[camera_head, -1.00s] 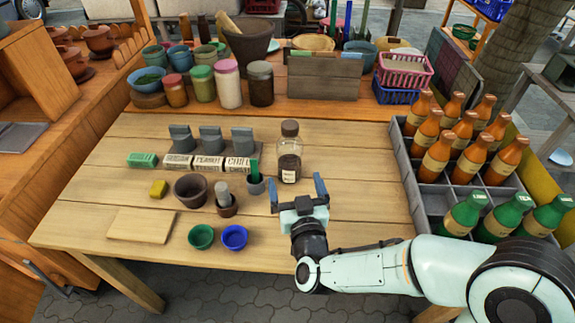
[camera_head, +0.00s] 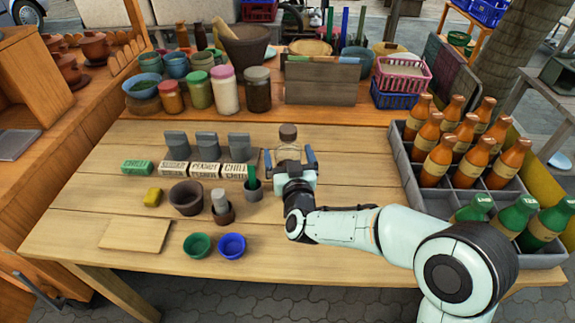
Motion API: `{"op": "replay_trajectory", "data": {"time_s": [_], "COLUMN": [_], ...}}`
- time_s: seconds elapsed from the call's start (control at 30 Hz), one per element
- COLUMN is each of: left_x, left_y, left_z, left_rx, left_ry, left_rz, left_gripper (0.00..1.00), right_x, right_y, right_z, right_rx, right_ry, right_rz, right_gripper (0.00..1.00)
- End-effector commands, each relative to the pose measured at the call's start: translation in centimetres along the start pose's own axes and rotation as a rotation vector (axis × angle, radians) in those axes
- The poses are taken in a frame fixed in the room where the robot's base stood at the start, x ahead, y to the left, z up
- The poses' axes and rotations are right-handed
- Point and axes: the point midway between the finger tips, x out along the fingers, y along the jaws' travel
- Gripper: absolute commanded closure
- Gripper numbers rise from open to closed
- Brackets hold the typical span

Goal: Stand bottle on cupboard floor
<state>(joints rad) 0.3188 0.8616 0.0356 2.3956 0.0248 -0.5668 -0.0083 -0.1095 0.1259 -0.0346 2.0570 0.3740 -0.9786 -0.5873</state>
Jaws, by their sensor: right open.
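A clear glass bottle with a dark cap (camera_head: 288,134) stands upright near the middle of the wooden table. My right gripper (camera_head: 289,159) is open at the bottle, one blue-grey finger on each side of it. The gripper hides the bottle's lower part, and I cannot tell whether the fingers touch the glass. My left gripper is not in view. A wooden cabinet (camera_head: 35,62) stands at the left edge; I cannot tell whether it is the cupboard.
Small grey stands with labelled blocks (camera_head: 204,170) are left of the bottle, with bowls and pots (camera_head: 186,198) in front. Jars (camera_head: 227,90) and a wooden box (camera_head: 322,84) stand behind. A grey bottle crate (camera_head: 411,205) is at the right. The table between bottle and crate is mostly clear.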

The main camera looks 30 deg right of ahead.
Motion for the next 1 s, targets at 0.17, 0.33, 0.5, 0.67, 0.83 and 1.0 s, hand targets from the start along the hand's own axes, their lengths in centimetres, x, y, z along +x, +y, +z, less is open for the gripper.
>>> {"op": "replay_trajectory", "data": {"time_s": [0.17, 0.33, 0.5, 0.67, 0.83, 1.0], "left_x": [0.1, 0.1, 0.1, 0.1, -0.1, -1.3], "left_y": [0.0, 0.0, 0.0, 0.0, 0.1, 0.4], "left_z": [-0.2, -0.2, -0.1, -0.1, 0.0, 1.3], "left_rx": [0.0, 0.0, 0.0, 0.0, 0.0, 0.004], "left_ry": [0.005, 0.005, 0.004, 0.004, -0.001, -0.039], "left_rz": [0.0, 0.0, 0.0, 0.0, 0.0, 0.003], "left_gripper": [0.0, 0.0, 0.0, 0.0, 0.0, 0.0], "right_x": [0.9, 0.9, 0.8, 0.8, 0.8, 0.8], "right_y": [0.0, 0.0, 0.0, 0.0, 0.0, 0.1], "right_z": [-0.1, -0.1, -0.1, -0.2, -0.6, -3.4], "right_rx": [0.0, 0.0, 0.0, 0.0, 0.001, 0.003], "right_ry": [0.0, 0.0, 0.0, 0.002, 0.004, 0.007], "right_rz": [0.0, 0.0, 0.0, 0.0, 0.001, 0.001], "right_gripper": [0.0, 0.03, 0.59, 0.68, 0.68, 0.68]}}
